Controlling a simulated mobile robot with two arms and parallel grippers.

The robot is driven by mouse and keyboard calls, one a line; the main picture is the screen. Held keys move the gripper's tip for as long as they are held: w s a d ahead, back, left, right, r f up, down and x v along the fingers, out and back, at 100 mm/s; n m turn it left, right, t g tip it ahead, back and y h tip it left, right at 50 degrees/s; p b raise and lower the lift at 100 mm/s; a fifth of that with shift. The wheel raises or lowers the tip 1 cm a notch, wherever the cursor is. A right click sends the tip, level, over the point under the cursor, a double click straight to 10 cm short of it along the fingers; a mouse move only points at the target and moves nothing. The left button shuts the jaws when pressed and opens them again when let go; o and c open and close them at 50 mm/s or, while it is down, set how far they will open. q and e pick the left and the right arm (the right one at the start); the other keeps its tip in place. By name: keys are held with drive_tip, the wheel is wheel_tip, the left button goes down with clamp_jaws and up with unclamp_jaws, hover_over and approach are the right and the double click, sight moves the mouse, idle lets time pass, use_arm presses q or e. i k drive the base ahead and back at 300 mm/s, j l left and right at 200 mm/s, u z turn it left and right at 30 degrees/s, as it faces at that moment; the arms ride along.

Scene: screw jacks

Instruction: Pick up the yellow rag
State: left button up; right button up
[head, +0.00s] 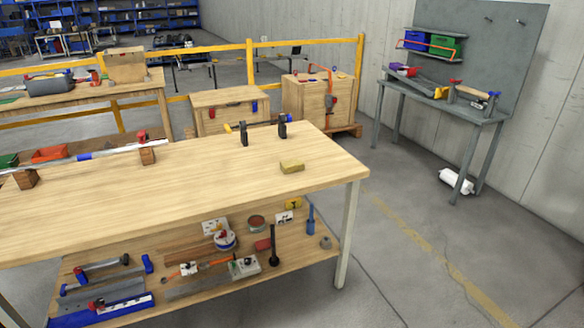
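A small yellow folded-looking block, which looks like the yellow rag (291,166), lies flat on the wooden workbench (200,185) near its right end. Its top is clear and nothing touches it. Neither of my grippers shows in the head view.
Two dark upright clamp-like tools (243,134) stand behind the rag near the bench's back edge. A long bar on wooden blocks (147,156) lies at the left. The lower shelf (310,245) holds many tools. Floor right of the bench is free, up to a grey table (450,108).

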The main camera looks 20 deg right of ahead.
sight(294, 165)
drive_tip(key=i+l+u, duration=0.1)
drive_tip(key=l, duration=0.2)
drive_tip(key=i+l+u, duration=0.1)
drive_tip(key=l, duration=0.25)
drive_tip(key=i+l, duration=0.2)
drive_tip(key=i+l+u, duration=0.15)
drive_tip(key=l, duration=0.3)
